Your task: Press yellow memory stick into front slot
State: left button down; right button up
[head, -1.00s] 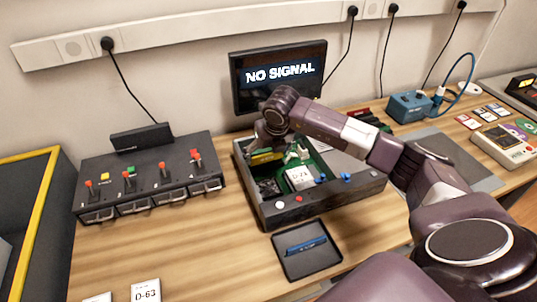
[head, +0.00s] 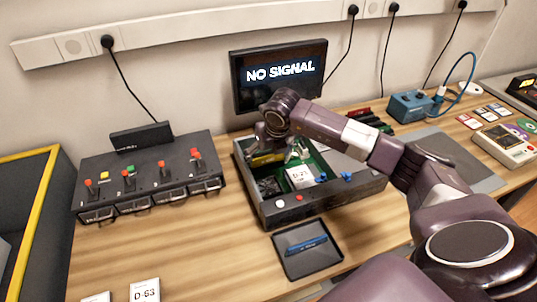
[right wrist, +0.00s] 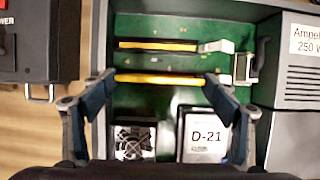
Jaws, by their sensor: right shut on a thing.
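The yellow memory stick (right wrist: 160,79) lies lengthwise between the fingertips of my right gripper (right wrist: 160,80), which is shut on its two ends. It is over the green board (right wrist: 180,105) inside the open dark case (head: 330,205). In the head view the stick (head: 262,159) shows just below my right gripper (head: 268,147). A parallel dark slot with a yellow strip (right wrist: 158,46) lies beyond it, with a pale latch (right wrist: 216,46) at its right end. I cannot tell how deep the held stick sits. My left gripper is out of view.
A fan (right wrist: 133,140) and a block labelled D-21 (right wrist: 203,135) sit close to the fingers. A black tray (head: 306,260) with a blue stick (head: 306,244) is before the case. A switch box (head: 150,180) stands left, and a monitor (head: 278,75) reads NO SIGNAL.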

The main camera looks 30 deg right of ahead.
jog(key=shift+s+a+f+b, duration=0.2)
jog(key=shift+a+f+b, duration=0.15)
jog(key=shift+a+f, duration=0.3)
jog(key=shift+r, duration=0.1)
jog(key=o, duration=1.5)
jog(key=shift+w+a+f, duration=0.1)
jog(key=shift+w+f, duration=0.2)
jog(key=shift+w, duration=0.2)
jog(key=shift+c, duration=0.2)
jog(key=shift+s+r, duration=0.15)
jog(key=shift+r, duration=0.25)
jog(key=shift+d+r+p, duration=0.15)
jog(key=shift+r+p, duration=0.55)
jog(key=shift+r, duration=0.45)
jog(key=shift+d+r+p, duration=0.15)
jog(key=shift+r+p, duration=0.55)
jog(key=shift+r, duration=0.4)
notch_tip(320, 180, up, 4)
jog(key=shift+f+p, duration=0.2)
jog(key=shift+p, duration=0.75)
jog(key=shift+f, duration=0.1)
